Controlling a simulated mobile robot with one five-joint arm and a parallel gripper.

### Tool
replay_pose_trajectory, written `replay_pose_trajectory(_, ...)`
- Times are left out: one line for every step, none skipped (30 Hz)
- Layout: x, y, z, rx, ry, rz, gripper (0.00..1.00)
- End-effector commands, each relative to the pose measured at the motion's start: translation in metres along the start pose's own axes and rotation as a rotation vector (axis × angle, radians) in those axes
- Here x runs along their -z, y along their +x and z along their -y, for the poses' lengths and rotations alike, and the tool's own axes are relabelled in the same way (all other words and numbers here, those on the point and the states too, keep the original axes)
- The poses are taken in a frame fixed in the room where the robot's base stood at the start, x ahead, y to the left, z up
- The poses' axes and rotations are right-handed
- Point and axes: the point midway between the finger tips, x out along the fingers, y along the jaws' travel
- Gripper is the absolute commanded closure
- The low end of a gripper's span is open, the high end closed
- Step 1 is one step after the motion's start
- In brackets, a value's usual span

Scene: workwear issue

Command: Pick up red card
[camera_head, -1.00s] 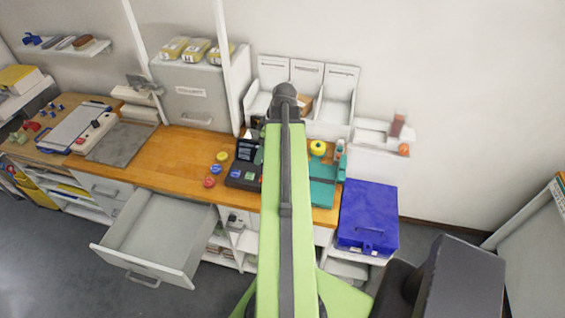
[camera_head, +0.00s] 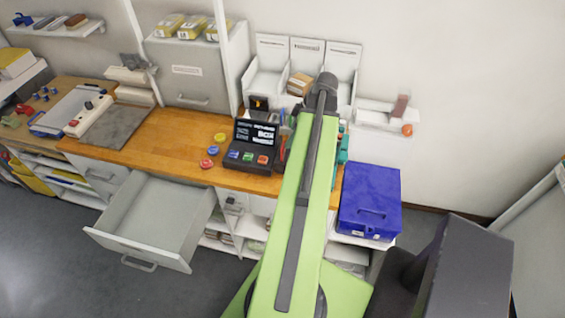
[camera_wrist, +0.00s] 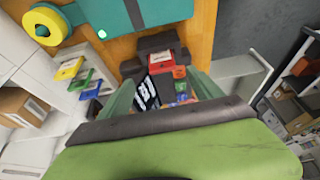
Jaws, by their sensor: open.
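In the wrist view a flat red card-like piece (camera_wrist: 160,62) sits in or against a dark grey holder (camera_wrist: 155,42) on the wooden counter. In the head view a small red patch (camera_head: 282,155) shows just right of the black terminal, partly hidden by my arm; I cannot tell if it is the same piece. My gripper (camera_wrist: 163,88) is open and empty, its two grey-green fingers spread on either side of the view below the red piece. The head view does not show the fingers clearly.
Yellow, green and blue cards (camera_wrist: 80,80) lie on a white shelf at left in the wrist view, near a teal device (camera_wrist: 125,18). A blue box (camera_head: 370,200) stands right of my arm. An open drawer (camera_head: 155,225) juts out at left.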

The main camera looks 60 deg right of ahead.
Motion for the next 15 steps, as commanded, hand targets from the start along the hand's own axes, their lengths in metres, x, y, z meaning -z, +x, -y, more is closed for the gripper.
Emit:
replay_pose_trajectory(-0.004,0.021,0.000,0.000,-0.001,0.000,0.25)
replay_pose_trajectory(-0.004,0.025,0.000,0.000,0.000,0.000,0.25)
replay_pose_trajectory(-0.003,0.029,0.000,0.000,0.000,0.000,0.25)
replay_pose_trajectory(-0.002,0.031,0.000,0.001,0.000,0.000,0.25)
replay_pose_trajectory(-0.001,0.032,0.000,0.001,0.000,0.000,0.25)
replay_pose_trajectory(-0.001,0.031,0.000,0.001,0.000,0.000,0.25)
replay_pose_trajectory(0.000,0.030,0.000,0.001,0.001,0.000,0.25)
replay_pose_trajectory(0.000,0.030,0.000,0.001,0.001,0.000,0.25)
replay_pose_trajectory(0.001,0.030,0.001,0.001,0.000,0.000,0.25)
replay_pose_trajectory(0.001,0.032,0.001,0.001,0.000,0.000,0.25)
replay_pose_trajectory(0.001,0.035,0.001,0.001,0.000,0.000,0.25)
replay_pose_trajectory(0.001,0.041,0.002,0.001,-0.001,0.000,0.25)
replay_pose_trajectory(0.001,0.046,0.002,0.001,-0.001,0.000,0.25)
replay_pose_trajectory(0.001,0.051,0.003,0.001,-0.002,0.000,0.25)
replay_pose_trajectory(0.001,0.059,0.004,0.002,-0.001,0.000,0.25)
